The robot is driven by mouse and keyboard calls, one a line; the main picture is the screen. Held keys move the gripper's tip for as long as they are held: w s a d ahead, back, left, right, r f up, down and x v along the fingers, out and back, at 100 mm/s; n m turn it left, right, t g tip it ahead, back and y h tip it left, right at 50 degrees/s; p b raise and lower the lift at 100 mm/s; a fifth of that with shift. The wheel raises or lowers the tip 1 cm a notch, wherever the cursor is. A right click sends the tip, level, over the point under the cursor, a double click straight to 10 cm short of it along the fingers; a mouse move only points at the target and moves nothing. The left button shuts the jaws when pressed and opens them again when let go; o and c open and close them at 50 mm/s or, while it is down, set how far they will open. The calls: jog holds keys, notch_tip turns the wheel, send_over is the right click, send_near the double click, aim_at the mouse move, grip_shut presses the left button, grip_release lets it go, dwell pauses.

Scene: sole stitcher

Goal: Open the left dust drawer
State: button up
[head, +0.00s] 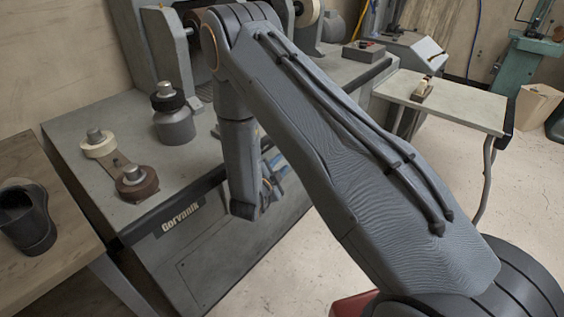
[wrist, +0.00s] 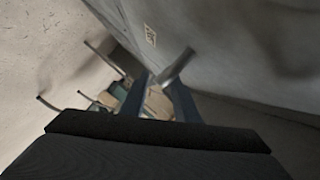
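The grey machine (head: 185,213) marked "Gorvanik" has an outlined panel (head: 215,268) low on its front. I cannot tell whether this panel is the left dust drawer. My arm hides much of the machine's front in the head view. In the head view, blue finger parts show just behind my wrist.
A wooden bench (head: 55,265) with a dark shoe (head: 27,218) stands at the left. Rolls and a grey canister (head: 174,125) sit on the machine's top. A side table (head: 455,100) stands at the right. Pale floor (head: 500,190) is open in front.

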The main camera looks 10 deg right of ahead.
jog(key=shift+x, duration=1.05)
grip_shut()
